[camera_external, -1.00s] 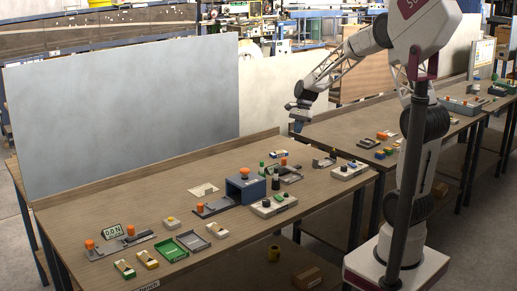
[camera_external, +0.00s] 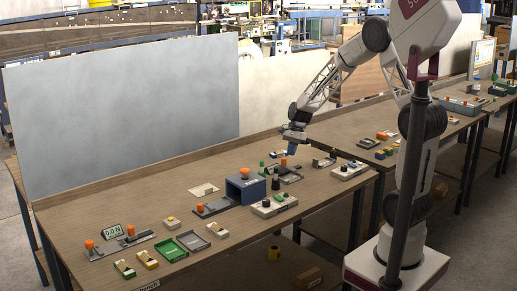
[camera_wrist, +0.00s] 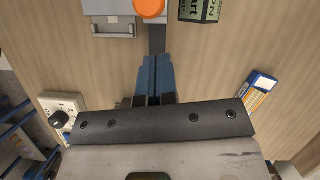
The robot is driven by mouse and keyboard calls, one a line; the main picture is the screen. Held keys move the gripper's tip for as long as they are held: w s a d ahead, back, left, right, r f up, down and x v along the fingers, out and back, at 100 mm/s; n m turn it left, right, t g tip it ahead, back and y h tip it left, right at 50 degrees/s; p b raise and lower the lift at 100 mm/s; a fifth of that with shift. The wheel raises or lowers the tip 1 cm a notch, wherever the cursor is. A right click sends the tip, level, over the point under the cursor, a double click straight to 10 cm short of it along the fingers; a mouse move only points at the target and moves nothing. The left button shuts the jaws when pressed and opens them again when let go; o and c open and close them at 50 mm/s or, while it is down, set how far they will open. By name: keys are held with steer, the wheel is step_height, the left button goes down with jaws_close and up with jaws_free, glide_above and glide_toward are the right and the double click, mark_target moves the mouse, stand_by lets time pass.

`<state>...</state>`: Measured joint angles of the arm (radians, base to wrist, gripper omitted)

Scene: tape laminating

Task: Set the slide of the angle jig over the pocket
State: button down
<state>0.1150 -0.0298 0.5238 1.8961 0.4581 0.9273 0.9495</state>
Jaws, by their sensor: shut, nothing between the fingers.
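My gripper (camera_external: 292,151) is shut and empty, with its blue fingers pointing down over the back right of the near bench. In the wrist view its fingertips (camera_wrist: 157,62) are close together, above a dark strip that runs up to a grey fixture (camera_wrist: 110,27) with an orange knob (camera_wrist: 149,8). In the outside view an orange-knobbed fixture (camera_external: 290,177) is just below my gripper, its orange knob (camera_external: 284,161) close to the fingertips. I cannot tell for sure which fixture is the angle jig. The slide and the pocket are not clearly made out.
A blue block (camera_external: 246,190) with an orange button stands left of my gripper. A white box (camera_external: 273,205) with dark knobs is in front.

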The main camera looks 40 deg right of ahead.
steer(key=shift+s+a, duration=0.15)
steer(key=shift+a, duration=0.55)
steer(key=shift+s+a, duration=0.15)
steer(key=shift+a, duration=0.5)
steer(key=shift+a, duration=0.1)
steer(key=shift+a, duration=1.05)
steer(key=shift+d, duration=0.15)
steer(key=shift+w+d, duration=0.15)
steer(key=shift+d, duration=0.7)
steer(key=shift+w+d, duration=0.25)
steer(key=shift+d, duration=0.7)
steer(key=v, duration=1)
steer(key=shift+r, duration=0.15)
